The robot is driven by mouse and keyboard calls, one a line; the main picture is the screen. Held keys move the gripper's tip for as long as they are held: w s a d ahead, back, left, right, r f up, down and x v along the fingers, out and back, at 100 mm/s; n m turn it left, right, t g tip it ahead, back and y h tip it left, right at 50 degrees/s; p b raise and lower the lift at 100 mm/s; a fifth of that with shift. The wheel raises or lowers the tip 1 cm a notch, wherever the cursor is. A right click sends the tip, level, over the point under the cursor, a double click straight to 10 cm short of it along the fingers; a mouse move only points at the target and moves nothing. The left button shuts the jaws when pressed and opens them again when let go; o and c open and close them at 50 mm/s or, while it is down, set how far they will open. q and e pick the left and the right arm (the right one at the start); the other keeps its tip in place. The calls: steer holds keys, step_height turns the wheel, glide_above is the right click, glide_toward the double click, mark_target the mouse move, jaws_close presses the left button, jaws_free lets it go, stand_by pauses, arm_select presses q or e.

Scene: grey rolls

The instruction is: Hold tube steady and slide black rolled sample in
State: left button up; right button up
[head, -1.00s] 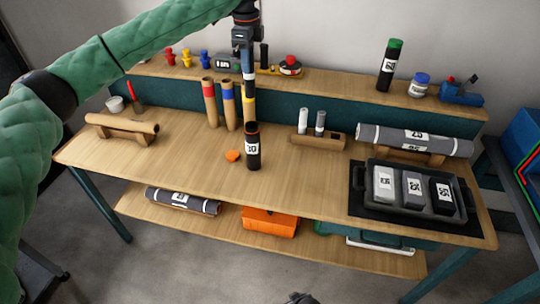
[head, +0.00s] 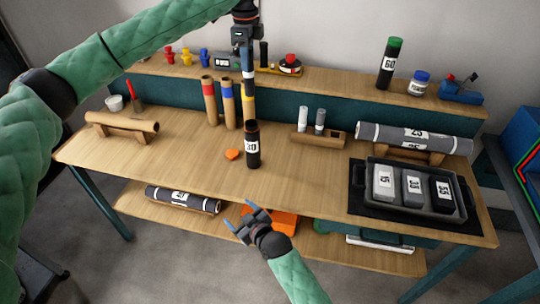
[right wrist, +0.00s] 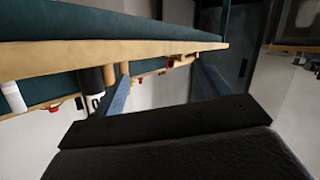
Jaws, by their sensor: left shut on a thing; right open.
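An open black tube (head: 252,150) with a brown rim and a white number label stands upright on the table. My left gripper (head: 247,62) points down above and behind it in the head view. It is shut on a slim black roll (head: 248,86) with a white band, which hangs upright, apart from the tube's mouth. The roll's lower end is hard to separate from the yellow-banded tube behind. My right gripper (head: 250,224) is open and empty, in front of the table's front edge. In the right wrist view its blue fingers (right wrist: 165,92) stand apart with nothing between them.
Red-, blue- and yellow-banded cardboard tubes (head: 228,105) stand behind the black tube. An orange piece (head: 232,154) lies left of it. A lower shelf (head: 340,252) runs beneath the table.

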mark_target(256, 139)
steer(key=w+d+r+m+t, duration=0.4)
steer(key=w+d+r, duration=0.7)
steer(key=w+r, duration=0.25)
steer(key=x, duration=1.1)
steer(key=shift+a+f, duration=0.1)
steer(key=shift+a, duration=0.25)
steer(key=c, duration=1.1)
arm_select(q)
steer(key=shift+n, duration=0.5)
steer(key=shift+f, duration=3.1)
